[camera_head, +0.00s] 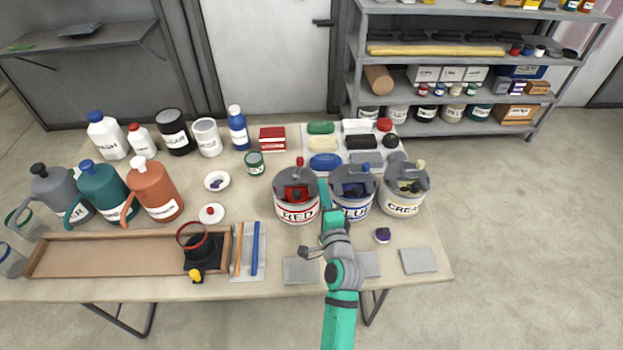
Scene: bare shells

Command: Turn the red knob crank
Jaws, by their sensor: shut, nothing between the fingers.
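The can labelled RED (297,212) stands on the table, with a grey lid and red inside. A small red knob (299,162) sticks up at the back of its lid; I take it for the crank knob. My gripper (323,190) is shut and empty, in the gap between the RED can and the can labelled BLUE (352,208). It is to the right of and nearer than the red knob, apart from it. I cannot tell whether it touches either can. My arm hides part of the table in front of the BLUE can.
A can labelled CREAM (403,205) stands to the right of the BLUE can. Coloured blocks (325,162) lie behind the cans. Grey pads lie in front.

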